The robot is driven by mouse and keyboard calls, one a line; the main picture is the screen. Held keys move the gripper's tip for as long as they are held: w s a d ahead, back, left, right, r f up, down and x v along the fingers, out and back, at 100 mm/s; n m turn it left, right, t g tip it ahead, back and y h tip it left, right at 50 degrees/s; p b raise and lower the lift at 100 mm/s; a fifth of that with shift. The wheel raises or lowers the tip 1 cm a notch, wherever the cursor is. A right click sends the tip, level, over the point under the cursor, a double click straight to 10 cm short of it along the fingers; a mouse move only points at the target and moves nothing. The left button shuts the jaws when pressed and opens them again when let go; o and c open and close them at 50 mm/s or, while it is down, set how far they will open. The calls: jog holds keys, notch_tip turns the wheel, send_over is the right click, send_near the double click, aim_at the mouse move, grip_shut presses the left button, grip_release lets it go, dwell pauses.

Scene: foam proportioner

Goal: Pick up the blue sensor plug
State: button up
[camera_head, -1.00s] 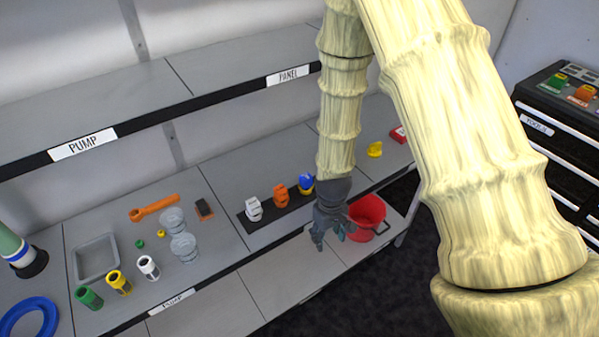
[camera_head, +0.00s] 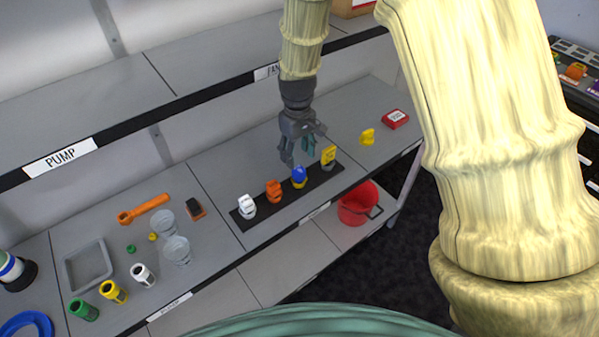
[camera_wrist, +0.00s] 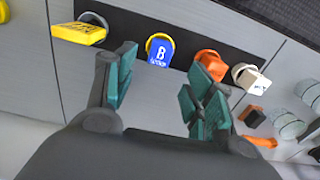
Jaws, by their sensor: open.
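The blue sensor plug (camera_head: 299,173) stands on a black strip (camera_head: 262,205) on the lower shelf, between an orange plug (camera_head: 274,190) and a yellow plug (camera_head: 328,156). My gripper (camera_head: 297,158) is open and empty, above and just behind the blue plug. In the wrist view its teal finger pads (camera_wrist: 160,85) are spread wide and do not touch the plug.
A white plug (camera_head: 246,206) stands at the strip's left end. A loose yellow part (camera_head: 367,137) and a red box (camera_head: 395,118) lie to the right. A red bucket (camera_head: 358,204) stands lower down. The upper shelf (camera_head: 180,70) overhangs behind.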

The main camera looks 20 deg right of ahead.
aim_at(298, 169)
jog(key=shift+d+f+p, duration=0.1)
jog(key=shift+f+p, duration=1.55)
jog(key=shift+f, duration=2)
jog(key=c, duration=1.1)
